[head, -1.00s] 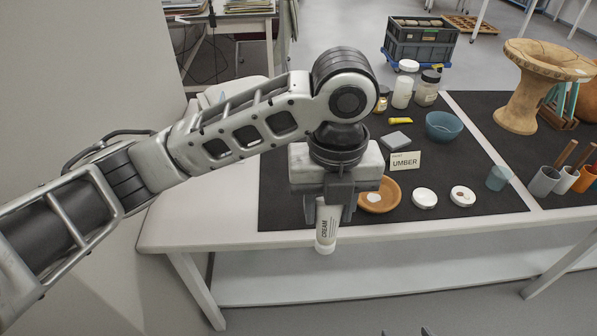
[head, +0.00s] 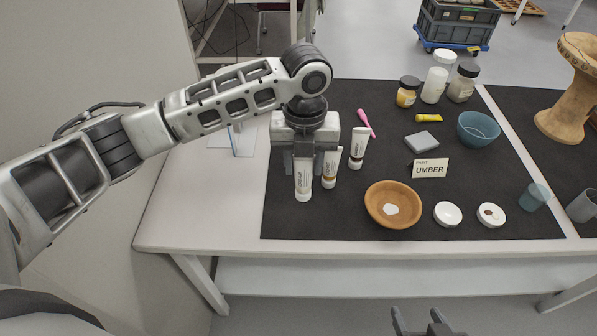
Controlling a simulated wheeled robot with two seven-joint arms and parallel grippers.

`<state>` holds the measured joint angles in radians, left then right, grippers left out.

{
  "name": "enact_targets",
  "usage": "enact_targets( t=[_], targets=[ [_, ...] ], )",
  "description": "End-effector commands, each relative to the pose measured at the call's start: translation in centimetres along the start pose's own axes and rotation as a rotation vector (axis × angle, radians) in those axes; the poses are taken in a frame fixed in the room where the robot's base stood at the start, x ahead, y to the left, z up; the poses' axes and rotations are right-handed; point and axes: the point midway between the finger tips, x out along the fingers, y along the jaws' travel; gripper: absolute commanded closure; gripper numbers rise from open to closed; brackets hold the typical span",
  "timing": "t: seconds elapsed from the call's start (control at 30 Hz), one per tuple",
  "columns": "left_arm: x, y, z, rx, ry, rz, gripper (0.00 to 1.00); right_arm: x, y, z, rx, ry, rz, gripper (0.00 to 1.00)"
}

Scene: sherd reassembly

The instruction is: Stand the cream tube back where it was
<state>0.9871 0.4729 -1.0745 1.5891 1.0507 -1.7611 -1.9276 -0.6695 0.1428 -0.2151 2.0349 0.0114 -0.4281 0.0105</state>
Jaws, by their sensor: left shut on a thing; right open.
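The cream tube (head: 303,182) is white with dark lettering and hangs cap down, nearly upright, over the left part of the black mat (head: 385,255). My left gripper (head: 303,166) is shut on its upper part. I cannot tell whether its cap touches the mat. Two similar white tubes stand to its right: a nearer one with a brown band (head: 330,170) and a farther one with a dark band (head: 357,148). The nearer one is close beside the held tube; any gap is unclear. My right gripper (head: 423,324) is open and empty at the bottom edge, in front of the table.
A pink tool (head: 365,122) lies behind the tubes. A clear stand (head: 238,140) is at the left. The mat's front left is clear.

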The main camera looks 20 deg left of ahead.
Motion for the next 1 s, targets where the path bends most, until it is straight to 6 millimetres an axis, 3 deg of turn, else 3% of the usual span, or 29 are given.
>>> enact_targets(
  t=[0.27, 0.5, 0.9, 0.93, 1.0],
  targets=[
    [2.2, 1.0, 1.4, -0.002, 0.001, 0.002, 0.83, 0.3, 0.1, -0.6, -0.002, 0.013, 0.002, 0.4],
    [5.1, 1.0, 1.5, 0.001, 0.0, 0.001, 0.83, 0.1, 0.2, -0.9, -0.003, 0.013, 0.004, 0.4],
    [5.6, 1.0, 1.5, 0.001, -0.001, 0.0, 0.83, 0.2, 0.3, -0.3, -0.006, 0.001, 0.004, 0.4],
    [5.5, 1.0, 1.5, 0.001, -0.001, 0.0, 0.53, 0.1, 0.3, -0.2, -0.006, 0.001, 0.004, 0.4],
    [5.5, 1.0, 1.5, 0.001, -0.001, 0.0, 0.39, 0.1, 0.3, -0.1, -0.007, -0.001, 0.004, 0.4]
  ],
)
